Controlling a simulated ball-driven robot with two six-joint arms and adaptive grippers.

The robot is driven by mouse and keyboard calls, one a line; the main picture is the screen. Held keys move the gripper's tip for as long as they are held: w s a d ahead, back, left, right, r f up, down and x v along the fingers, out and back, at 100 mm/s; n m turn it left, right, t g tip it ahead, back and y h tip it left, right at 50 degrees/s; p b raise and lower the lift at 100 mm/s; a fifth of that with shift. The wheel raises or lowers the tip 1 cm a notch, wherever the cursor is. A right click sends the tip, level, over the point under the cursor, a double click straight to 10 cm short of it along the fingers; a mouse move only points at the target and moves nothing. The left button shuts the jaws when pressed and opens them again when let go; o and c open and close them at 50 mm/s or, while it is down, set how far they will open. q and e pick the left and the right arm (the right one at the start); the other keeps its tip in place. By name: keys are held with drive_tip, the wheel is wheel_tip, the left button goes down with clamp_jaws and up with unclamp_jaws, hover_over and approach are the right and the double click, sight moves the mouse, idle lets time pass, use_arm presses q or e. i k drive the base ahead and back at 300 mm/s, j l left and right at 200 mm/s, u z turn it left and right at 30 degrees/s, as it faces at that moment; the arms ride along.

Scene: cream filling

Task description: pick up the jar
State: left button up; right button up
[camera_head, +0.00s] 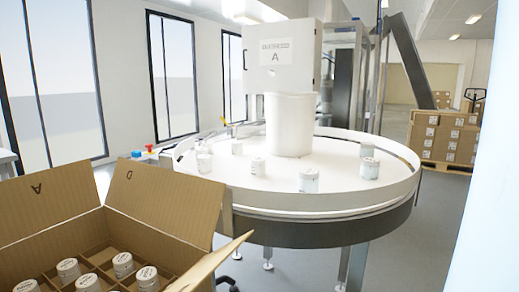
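Several small white jars with pale lids stand upright on the round white turntable (330,196). More jars stand further left and back. Several more jars, such as this one (122,265), stand in the divided compartments of an open cardboard box (150,228) at the lower left. Neither of my grippers shows in this view.
A raised rim runs around the turntable, and a white column (290,125) under a cabinet marked A (285,55) rises from its middle. The box flaps stick up and outward. Stacked cartons (447,138) stand at the far right. A pale blurred surface fills the right edge.

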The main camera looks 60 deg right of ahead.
sight(237, 147)
drive_tip(key=z, duration=1.7)
